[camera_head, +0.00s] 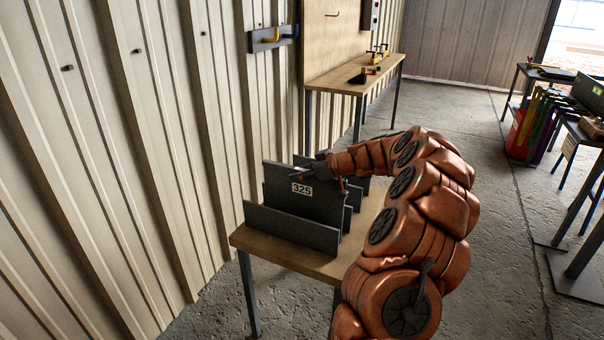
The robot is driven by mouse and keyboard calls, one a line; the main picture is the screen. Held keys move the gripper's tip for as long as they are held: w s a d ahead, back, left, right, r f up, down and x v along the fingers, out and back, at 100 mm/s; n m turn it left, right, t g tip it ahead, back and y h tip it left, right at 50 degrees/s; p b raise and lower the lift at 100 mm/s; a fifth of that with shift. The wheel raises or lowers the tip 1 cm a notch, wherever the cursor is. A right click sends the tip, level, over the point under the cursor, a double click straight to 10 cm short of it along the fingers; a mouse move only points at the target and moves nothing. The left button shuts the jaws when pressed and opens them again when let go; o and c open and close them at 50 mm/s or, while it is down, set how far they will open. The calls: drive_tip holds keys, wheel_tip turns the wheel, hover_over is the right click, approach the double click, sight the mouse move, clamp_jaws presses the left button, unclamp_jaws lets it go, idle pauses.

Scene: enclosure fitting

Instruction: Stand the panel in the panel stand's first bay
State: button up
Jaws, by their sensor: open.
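The dark grey panel (290,203), with a white label reading 325, stands roughly upright in the panel stand (290,228). It rises behind the stand's low front plate, in what looks like the front bay; its lower edge is hidden. The stand sits on a small wooden-topped table, with further dark plates showing behind and to the right of the panel. My gripper (317,176) is open at the panel's upper right part. One finger shows in front of the panel's face and another near its right edge. Whether they touch it cannot be told.
The small table (268,249) stands close to the corrugated wall at left. A longer workbench (345,84) with small tools is behind. At right are dark-topped tables and a rack of coloured panels (538,125). The concrete floor between is clear.

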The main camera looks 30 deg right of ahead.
drive_tip(key=shift+s, duration=0.1)
drive_tip(key=v, duration=1.2)
drive_tip(key=shift+b, duration=0.4)
drive_tip(key=shift+o, duration=0.2)
drive_tip(key=o, duration=1)
drive_tip(key=v, duration=1.2)
